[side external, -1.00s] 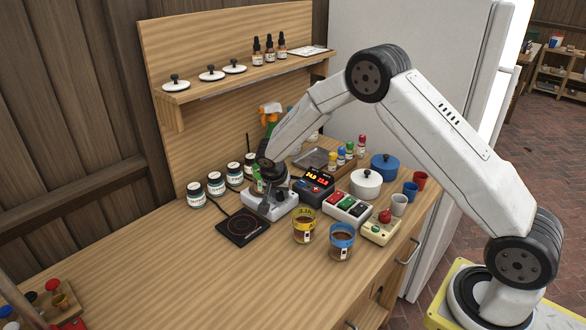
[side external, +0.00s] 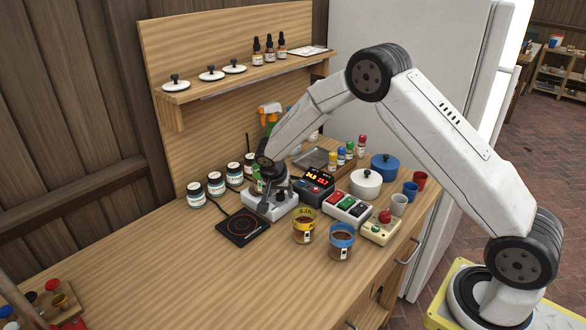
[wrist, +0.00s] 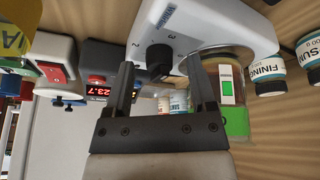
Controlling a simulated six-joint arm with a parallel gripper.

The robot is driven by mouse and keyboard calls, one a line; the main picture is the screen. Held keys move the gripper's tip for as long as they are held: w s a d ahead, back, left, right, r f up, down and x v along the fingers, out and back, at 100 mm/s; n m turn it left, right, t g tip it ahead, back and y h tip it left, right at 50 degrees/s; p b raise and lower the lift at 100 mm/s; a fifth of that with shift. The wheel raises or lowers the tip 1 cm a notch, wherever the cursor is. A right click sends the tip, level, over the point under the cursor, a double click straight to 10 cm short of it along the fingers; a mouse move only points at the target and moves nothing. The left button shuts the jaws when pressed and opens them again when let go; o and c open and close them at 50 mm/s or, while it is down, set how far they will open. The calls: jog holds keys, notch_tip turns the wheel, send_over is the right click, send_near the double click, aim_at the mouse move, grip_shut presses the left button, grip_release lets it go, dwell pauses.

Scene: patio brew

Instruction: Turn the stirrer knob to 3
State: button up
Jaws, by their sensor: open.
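The stirrer (side external: 262,208) is a white unit on the bench in the side view; its white body also fills the top of the wrist view (wrist: 212,22). Its black stirrer knob (wrist: 158,58) has the numerals 2 and 3 printed beside it. I cannot read which mark it points to. A glass jar (wrist: 229,88) with a green label stands at the stirrer's plate. My gripper (wrist: 161,66) is open, its two fingers apart with the knob appearing between their tips; I cannot tell whether they touch it. In the side view my gripper (side external: 274,182) is just over the stirrer.
A black hot plate (side external: 242,228) lies in front of the stirrer. A controller with a red and yellow display (side external: 317,178) and a switch box (side external: 347,208) stand to the right. Several labelled jars line the back.

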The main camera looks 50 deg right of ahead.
jog(key=v, duration=0.7)
jog(key=shift+r, duration=0.3)
jog(key=shift+s+a, duration=0.1)
jog(key=shift+s, duration=0.05)
jog(key=s+a+r+n+y, duration=0.1)
jog(key=s+n, duration=0.4)
jog(key=s, duration=0.7)
jog(key=s+a+r+n+y, duration=0.1)
jog(key=s+a+n+y, duration=0.2)
jog(key=s, duration=0.9)
jog(key=n, duration=0.3)
jog(key=shift+s+a+r+n+t, duration=0.2)
jog(key=shift+s+a+n+t, duration=0.1)
jog(key=shift+a, duration=0.05)
jog(key=shift+c, duration=0.2)
